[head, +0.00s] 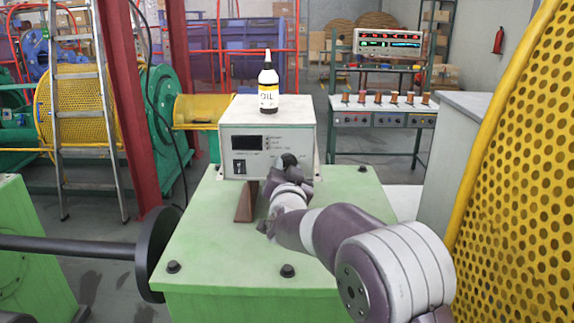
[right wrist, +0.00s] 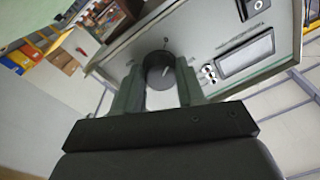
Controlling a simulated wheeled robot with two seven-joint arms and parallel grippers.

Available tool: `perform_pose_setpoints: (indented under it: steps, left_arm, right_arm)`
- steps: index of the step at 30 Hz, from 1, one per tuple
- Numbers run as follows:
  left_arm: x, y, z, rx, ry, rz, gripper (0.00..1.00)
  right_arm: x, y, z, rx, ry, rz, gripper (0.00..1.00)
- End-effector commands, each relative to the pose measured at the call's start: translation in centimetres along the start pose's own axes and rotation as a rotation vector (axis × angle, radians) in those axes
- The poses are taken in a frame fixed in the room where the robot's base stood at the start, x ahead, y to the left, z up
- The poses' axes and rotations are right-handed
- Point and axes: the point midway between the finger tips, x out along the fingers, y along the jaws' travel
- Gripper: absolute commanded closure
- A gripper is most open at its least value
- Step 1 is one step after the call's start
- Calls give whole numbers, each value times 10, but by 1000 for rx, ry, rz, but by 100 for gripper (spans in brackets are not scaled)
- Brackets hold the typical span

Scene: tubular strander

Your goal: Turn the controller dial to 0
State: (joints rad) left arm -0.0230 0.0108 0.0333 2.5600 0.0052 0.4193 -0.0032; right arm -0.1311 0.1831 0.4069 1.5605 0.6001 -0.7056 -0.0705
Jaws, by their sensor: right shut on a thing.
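The controller (head: 252,160) is a pale box with a dark display and a small switch. It stands on a green machine cabinet. Its front panel (right wrist: 205,40) also shows in the right wrist view, tilted. The dial (right wrist: 158,72) is a dark round knob with a pale mark, on the panel. My right gripper (right wrist: 159,88) has one finger on each side of the dial and is shut on it. In the head view my right gripper (head: 290,165) is at the lower right of the controller's front, and my arm hides most of the dial. My left gripper is not in view.
An oil bottle (head: 268,84) stands on top of the controller. A yellow perforated guard (head: 520,150) rises at the right. A black shaft with a disc (head: 155,255) lies at the left. The green cabinet top (head: 340,200) is mostly bare around the controller.

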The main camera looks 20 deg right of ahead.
Motion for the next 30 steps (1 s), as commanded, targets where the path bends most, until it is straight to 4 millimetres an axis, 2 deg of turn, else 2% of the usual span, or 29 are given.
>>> perform_pose_setpoints:
  steps: [12, 30]
  left_arm:
    - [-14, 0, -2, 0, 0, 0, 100]
    - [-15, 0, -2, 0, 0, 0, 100]
  right_arm:
    - [0, 1, 0, -204, -13, -2, 92]
    - [0, 1, 1, -243, -15, -3, 92]
